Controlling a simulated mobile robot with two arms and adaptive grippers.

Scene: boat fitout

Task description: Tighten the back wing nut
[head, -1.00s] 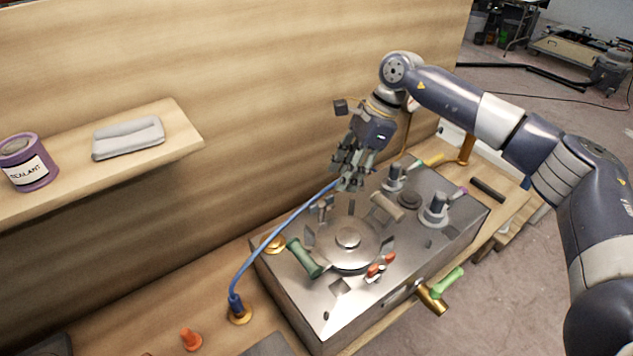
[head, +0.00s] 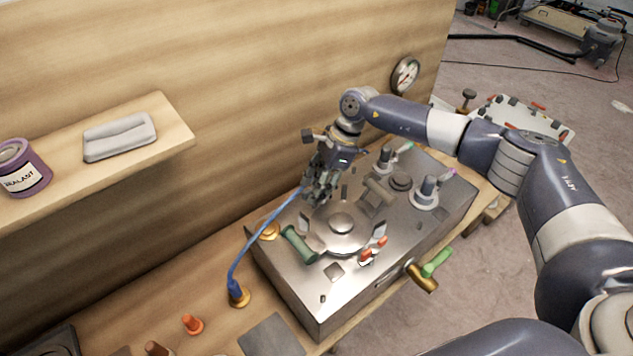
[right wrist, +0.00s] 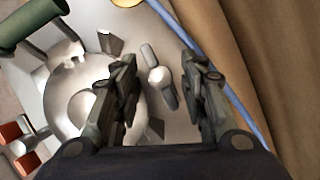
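The back wing nut (right wrist: 160,84) is a small pale grey metal piece with rounded wings on the steel box top. In the right wrist view it lies between the two fingers of my right gripper (right wrist: 159,68), with clear gaps on both sides. In the head view my right gripper (head: 316,197) points down over the back of the steel box (head: 330,282) and hides the back wing nut. The right gripper is open and empty. A front wing nut with red wings (head: 372,252) sits on the near side of the round lid (head: 341,223). My left gripper is out of view.
A green handle (head: 299,245) stands left of the lid. A blue cable (head: 250,238) runs close behind the right gripper to a brass fitting (head: 238,297). The wooden wall (head: 230,110) rises close behind. Grey knobs (head: 427,190) stand at the box's right.

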